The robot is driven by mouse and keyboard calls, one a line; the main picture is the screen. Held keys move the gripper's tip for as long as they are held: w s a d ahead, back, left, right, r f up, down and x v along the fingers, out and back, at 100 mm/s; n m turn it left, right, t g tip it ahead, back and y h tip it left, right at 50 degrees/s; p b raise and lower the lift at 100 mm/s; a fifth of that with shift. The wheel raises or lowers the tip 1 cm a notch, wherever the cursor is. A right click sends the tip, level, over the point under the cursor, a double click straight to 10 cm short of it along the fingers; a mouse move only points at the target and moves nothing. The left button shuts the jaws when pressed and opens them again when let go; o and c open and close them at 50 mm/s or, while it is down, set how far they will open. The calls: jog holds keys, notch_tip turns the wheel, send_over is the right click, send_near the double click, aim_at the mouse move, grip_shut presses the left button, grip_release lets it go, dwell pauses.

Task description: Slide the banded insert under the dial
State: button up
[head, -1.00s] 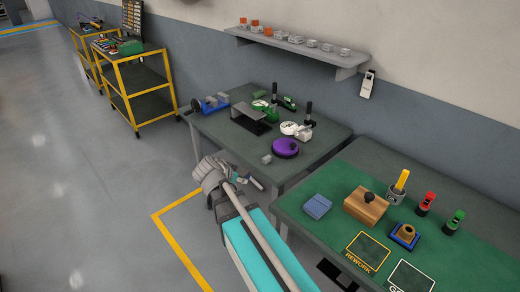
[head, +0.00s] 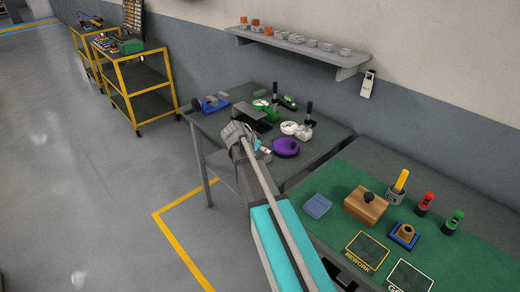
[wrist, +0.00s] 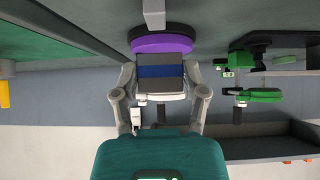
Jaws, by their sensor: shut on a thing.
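My gripper (wrist: 160,78) is shut on a dark grey block with a blue band (wrist: 158,71), the banded insert. In the head view my gripper (head: 262,147) is at the front of the grey-green table, left of a purple disc (head: 286,147); the insert is too small to make out there. In the wrist view the purple disc (wrist: 160,39) shows just beyond the insert. A white round piece (head: 289,128) beside a black post (head: 309,108) may be the dial, but I cannot tell for sure. Green fixture parts (wrist: 262,95) lie right in the wrist view.
A dark raised plate (head: 246,110) and a blue fixture (head: 214,103) stand at the table's back left. A green-topped bench (head: 330,226) at right holds a wooden block (head: 366,205) and several small items. A wall shelf (head: 300,50) hangs above. Floor at left is clear.

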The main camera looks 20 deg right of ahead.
aim_at(286, 144)
jog(key=shift+w+d+f, duration=0.1)
jog(key=shift+w+d, duration=0.05)
jog(key=shift+w, duration=0.05)
jog(key=shift+d+f, duration=0.1)
jog(key=shift+d+r+b+x, duration=0.15)
jog(key=shift+b+x, duration=0.6)
jog(key=shift+x, duration=0.35)
jog(key=shift+d+r+b+x, duration=0.15)
jog(key=shift+b+x, duration=0.55)
jog(key=shift+x, duration=0.35)
jog(key=shift+w+d, duration=0.5)
jog(key=shift+d, duration=0.7)
jog(key=shift+w+d, duration=0.55)
jog(key=shift+d, duration=0.65)
jog(key=shift+w+d, duration=0.5)
jog(key=shift+d, duration=0.7)
jog(key=shift+d, duration=0.1)
